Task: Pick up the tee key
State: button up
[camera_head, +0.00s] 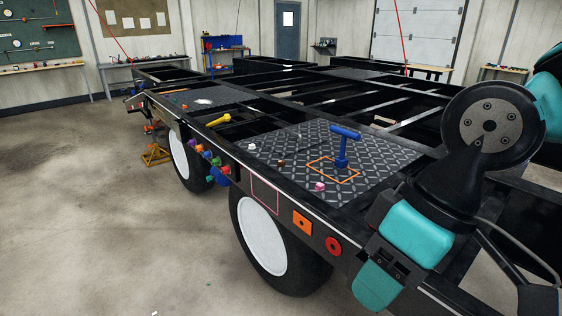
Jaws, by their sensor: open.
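The blue tee key (341,149) stands upright on the dark diamond-patterned plate (290,168) of the trailer frame. Its crossbar is on top, and its foot is inside an orange outlined square (320,177). My gripper (393,263), black with teal fingers, is at the lower right, in front of the trailer's side rail. It is open, apart from the tee key, and lower and to the right of it in the picture. I see nothing between the fingers.
A pink piece (320,187) and small brown bits lie on the plate near the tee key. A yellow tool (218,119) lies farther left. Coloured knobs, an orange square (302,223) and a red disc (333,246) are on the side rail. Open floor lies left.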

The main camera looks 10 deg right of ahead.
aim_at(341, 163)
jog(key=k, duration=0.95)
jog(key=u, duration=1.1)
jog(key=i, duration=2.85)
jog(key=z, duration=1.4)
jog(key=i, duration=0.8)
jog(key=z, duration=0.95)
jog(key=i, duration=0.2)
jog(key=z, duration=0.2)
